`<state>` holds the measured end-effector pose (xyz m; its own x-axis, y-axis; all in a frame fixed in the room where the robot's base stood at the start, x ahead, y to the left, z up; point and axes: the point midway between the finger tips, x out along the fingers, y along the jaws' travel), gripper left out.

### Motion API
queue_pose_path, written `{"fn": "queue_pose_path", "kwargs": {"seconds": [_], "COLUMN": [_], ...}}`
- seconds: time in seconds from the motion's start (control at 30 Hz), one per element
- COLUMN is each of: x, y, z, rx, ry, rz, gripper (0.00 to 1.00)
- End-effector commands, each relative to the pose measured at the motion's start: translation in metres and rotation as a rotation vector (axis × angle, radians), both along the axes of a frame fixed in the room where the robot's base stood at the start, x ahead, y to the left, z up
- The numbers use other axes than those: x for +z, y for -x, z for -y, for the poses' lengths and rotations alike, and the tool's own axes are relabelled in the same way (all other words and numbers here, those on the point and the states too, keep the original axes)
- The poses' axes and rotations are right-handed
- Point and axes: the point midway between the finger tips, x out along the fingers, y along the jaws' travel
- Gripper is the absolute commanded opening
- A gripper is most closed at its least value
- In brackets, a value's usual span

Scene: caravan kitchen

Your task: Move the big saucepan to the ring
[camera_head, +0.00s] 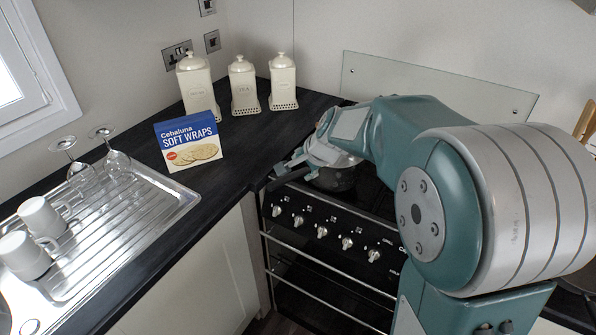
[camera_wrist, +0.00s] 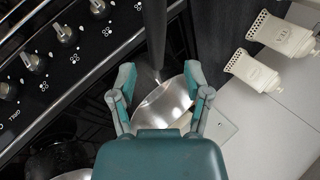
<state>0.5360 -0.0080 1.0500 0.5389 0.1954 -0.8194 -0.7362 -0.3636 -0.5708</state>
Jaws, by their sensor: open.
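In the wrist view a shiny metal saucepan (camera_wrist: 168,103) with a dark handle (camera_wrist: 154,35) is on the cooker, partly hidden by my gripper. The handle runs up the picture between my two spread fingers. My gripper (camera_wrist: 160,78) is open; I cannot tell whether it touches the handle. A dark pot (camera_wrist: 58,158) shows at the lower left of the wrist view, and a dark pot (camera_head: 337,180) shows below my gripper in the head view. The ring is not clearly visible.
The cooker's knob panel (camera_head: 321,231) runs along its front. Three cream canisters and a soft wraps box (camera_head: 189,141) stand on the dark worktop (camera_head: 236,165) left of the cooker. A metal drainer (camera_head: 150,210) holds mugs and glasses. A glass splashback (camera_head: 440,88) stands behind.

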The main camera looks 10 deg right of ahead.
Motion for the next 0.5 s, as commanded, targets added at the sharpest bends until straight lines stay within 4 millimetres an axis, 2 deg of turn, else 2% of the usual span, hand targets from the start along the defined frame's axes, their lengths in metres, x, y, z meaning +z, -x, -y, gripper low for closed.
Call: {"fn": "queue_pose_path", "kwargs": {"seconds": [0.03, 0.2, 0.33, 0.5], "x": [0.011, 0.038, 0.052, 0.06], "y": [0.006, 0.025, 0.034, 0.042], "z": [0.003, 0.009, 0.013, 0.014], "rx": [-0.001, -0.002, -0.002, 0.008], "ry": [0.002, 0.001, 0.001, 0.007], "rz": [0.005, 0.003, 0.001, 0.0], "gripper": [0.63, 0.63, 0.63, 0.63]}}
